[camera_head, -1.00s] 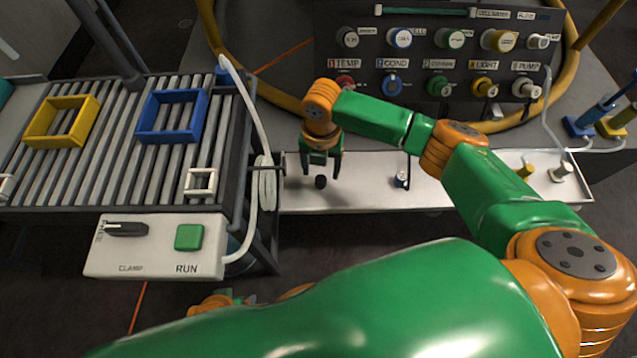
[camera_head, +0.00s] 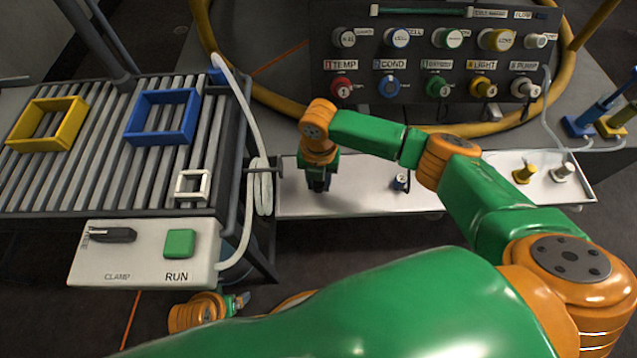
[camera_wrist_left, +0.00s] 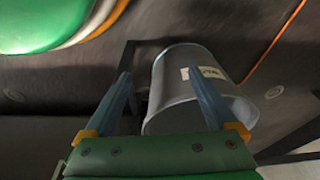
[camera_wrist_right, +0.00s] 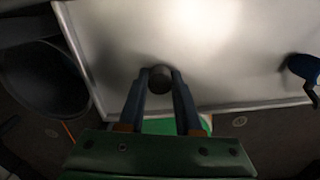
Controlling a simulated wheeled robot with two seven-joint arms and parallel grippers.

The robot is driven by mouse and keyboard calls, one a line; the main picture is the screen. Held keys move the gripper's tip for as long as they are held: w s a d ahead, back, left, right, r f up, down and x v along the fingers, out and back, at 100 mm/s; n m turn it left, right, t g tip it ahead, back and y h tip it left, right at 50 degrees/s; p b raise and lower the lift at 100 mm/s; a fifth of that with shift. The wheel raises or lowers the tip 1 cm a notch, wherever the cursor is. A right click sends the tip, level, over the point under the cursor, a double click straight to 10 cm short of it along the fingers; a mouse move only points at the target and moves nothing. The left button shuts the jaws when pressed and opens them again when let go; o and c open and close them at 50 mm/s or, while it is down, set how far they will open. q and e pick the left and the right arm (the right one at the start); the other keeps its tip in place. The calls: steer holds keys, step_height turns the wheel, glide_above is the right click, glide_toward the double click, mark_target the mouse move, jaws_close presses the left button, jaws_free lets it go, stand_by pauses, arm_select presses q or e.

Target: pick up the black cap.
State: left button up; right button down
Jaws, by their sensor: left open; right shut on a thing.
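The black cap (camera_wrist_right: 160,79) shows in the right wrist view as a small dark round piece between the fingertips. My right gripper (camera_wrist_right: 160,76) is shut on it, over the white tray (camera_wrist_right: 210,50). In the head view my right gripper (camera_head: 318,188) points down at the left end of the tray (camera_head: 360,203), and it hides the cap there. I cannot tell whether the cap touches the tray. My left gripper (camera_wrist_left: 165,88) is open and empty, in front of a grey bin (camera_wrist_left: 170,85). Its arm shows at the bottom of the head view.
A blue-banded cap (camera_head: 399,182), a yellow cap (camera_head: 524,173) and a white cap (camera_head: 563,172) stand farther right on the tray. The control panel (camera_head: 412,68) rises behind it. The roller table (camera_head: 60,185) and clamp box (camera_head: 140,258) are at left.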

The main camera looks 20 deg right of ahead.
steer(key=shift+r, duration=0.15)
step_height(320, 180, up, 9)
steer(key=p, duration=0.4)
arm_select(q)
steer(key=s+a+f, duration=0.2)
steer(key=s+f, duration=0.3)
steer(key=shift+f+p, duration=0.3)
arm_select(e)
steer(key=shift+r, duration=0.4)
